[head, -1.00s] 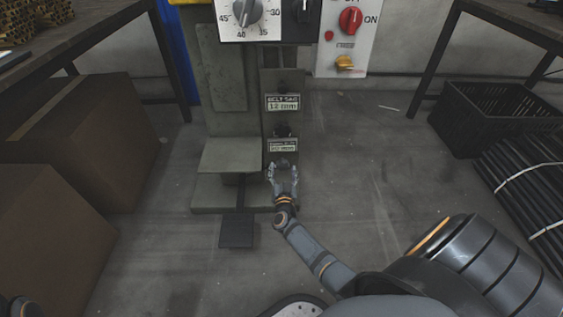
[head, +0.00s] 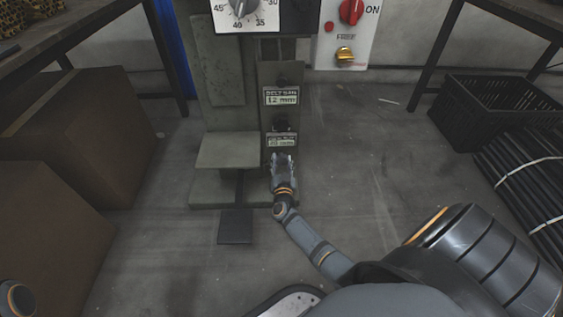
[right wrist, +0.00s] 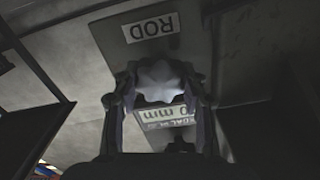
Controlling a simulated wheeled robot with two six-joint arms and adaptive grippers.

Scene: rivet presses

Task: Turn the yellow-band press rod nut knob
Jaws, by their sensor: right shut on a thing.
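The rod nut knob (right wrist: 160,82) is pale grey and lobed. It sits between the two fingers of my right gripper (right wrist: 161,92) in the right wrist view, beside a white label (right wrist: 151,28) reading ROD. In the head view my right gripper (head: 283,158) is at the lower front of the grey-green press (head: 217,85), just below its lower plate. There the gripper hides the knob. The right gripper is shut on the knob. No yellow band shows on the press now. My left gripper is not in view.
The press has two dark knobs with a 12 mm plate (head: 281,96) and a lower plate (head: 281,141) above my gripper. A pedal (head: 236,227) lies on the floor. Cardboard boxes (head: 85,130) stand left; a black crate (head: 490,105) and dark rods (head: 525,180) lie right.

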